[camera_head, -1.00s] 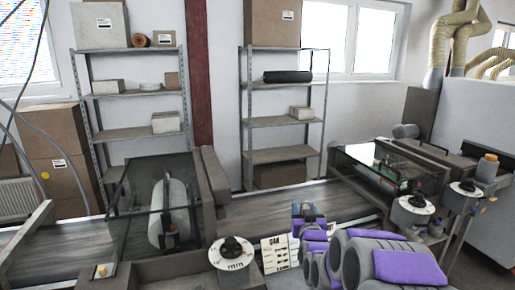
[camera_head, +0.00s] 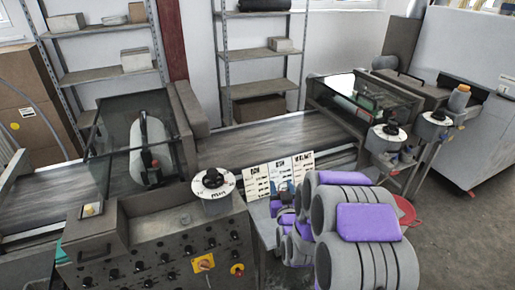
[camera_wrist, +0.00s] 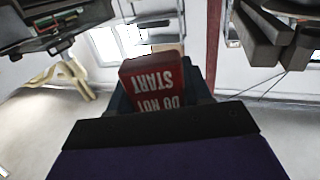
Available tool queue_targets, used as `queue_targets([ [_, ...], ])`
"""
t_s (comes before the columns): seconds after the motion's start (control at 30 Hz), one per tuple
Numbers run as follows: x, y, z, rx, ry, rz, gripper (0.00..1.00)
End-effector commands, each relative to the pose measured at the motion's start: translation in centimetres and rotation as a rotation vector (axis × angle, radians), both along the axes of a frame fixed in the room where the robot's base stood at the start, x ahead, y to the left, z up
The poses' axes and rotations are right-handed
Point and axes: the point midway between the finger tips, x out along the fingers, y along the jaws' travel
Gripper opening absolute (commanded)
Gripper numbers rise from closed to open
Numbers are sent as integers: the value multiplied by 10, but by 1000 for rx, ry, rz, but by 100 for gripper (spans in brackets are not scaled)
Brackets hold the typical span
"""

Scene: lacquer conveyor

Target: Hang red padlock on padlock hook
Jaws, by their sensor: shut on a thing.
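The red padlock (camera_wrist: 152,82) fills the middle of the wrist view, its white "DO NOT START" lettering upside down. My gripper (camera_wrist: 160,98) is shut on it, with dark fingers at its sides. In the head view my gripper (camera_head: 284,192) is in front of the sign boards, right of the control panel, and the padlock cannot be made out there. A yellow-and-orange rotary switch (camera_head: 203,263) and a smaller one (camera_head: 238,269) sit low on the control panel (camera_head: 150,245). I cannot make out which part is the padlock hook.
A white-dialled knob (camera_head: 213,183) stands at the panel's top right corner. Sign boards (camera_head: 256,182) stand behind my gripper. The conveyor belt (camera_head: 265,142) runs behind, with a glass hood (camera_head: 112,135) at left. A red bowl (camera_head: 405,210) is right of my arm. Floor at right is clear.

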Motion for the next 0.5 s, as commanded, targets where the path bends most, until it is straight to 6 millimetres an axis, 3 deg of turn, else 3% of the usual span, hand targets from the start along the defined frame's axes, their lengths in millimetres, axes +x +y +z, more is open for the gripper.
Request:
queue_targets([
  [0.27, 4, -12, -19, 0, -1, 16, 10],
  [0.5, 2, -34, -74, 1, 6, 74, 10],
])
